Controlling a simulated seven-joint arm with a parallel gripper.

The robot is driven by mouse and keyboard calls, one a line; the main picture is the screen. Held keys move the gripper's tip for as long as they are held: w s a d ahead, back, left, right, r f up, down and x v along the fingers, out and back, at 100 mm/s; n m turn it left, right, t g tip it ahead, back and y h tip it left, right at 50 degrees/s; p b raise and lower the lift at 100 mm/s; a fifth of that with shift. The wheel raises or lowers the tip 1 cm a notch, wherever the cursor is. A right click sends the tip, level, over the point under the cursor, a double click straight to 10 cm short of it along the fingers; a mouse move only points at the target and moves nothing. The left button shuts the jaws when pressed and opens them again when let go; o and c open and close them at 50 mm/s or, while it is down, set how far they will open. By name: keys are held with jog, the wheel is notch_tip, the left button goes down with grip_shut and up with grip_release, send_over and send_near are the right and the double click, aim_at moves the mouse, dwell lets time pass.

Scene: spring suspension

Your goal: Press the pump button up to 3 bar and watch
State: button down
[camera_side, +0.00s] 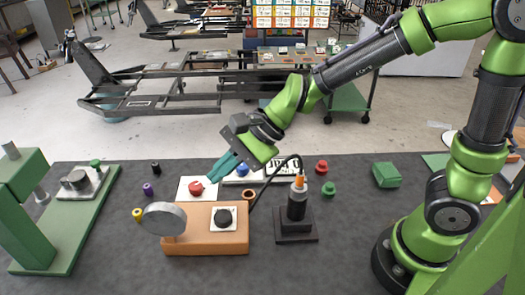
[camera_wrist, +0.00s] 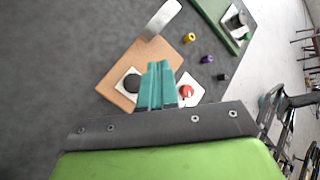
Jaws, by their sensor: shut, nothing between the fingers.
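An orange-brown box (camera_side: 205,243) carries a round grey gauge-like disc (camera_side: 164,222) and a black round button (camera_side: 224,217) on a white plate. Its dial face cannot be read. A red round button (camera_side: 196,188) sits on a white plate behind the box. I cannot tell by looks which button is the pump's. My gripper (camera_side: 219,173) has teal fingers shut and empty, above the table near the red button. In the wrist view, the fingers (camera_wrist: 160,68) point down between the black button (camera_wrist: 131,83) and the red button (camera_wrist: 186,91); the disc (camera_wrist: 163,18) is beyond.
A black stand with an orange-topped cylinder (camera_side: 297,204) and a cable stands right of the box. A green press-like fixture (camera_side: 65,230) is at left. Small yellow, purple and black pieces lie between.

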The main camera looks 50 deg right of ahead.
dwell(0.4)
send_near(219, 217)
jog(key=shift+w+a+f, duration=0.4)
jog(key=shift+w+a, duration=0.1)
jog(key=shift+a, duration=0.25)
jog(key=shift+w+a+f, duration=0.45)
jog(key=shift+a, duration=0.3)
jog(key=shift+w+a+f, duration=0.4)
jog(key=shift+w+a, duration=0.1)
jog(key=shift+a, duration=0.25)
jog(key=shift+f, duration=0.4)
jog(key=shift+f, duration=0.9)
dwell(0.9)
jog(key=shift+r, duration=1.3)
jog(key=shift+r, duration=0.1)
jog(key=shift+r, duration=2.4)
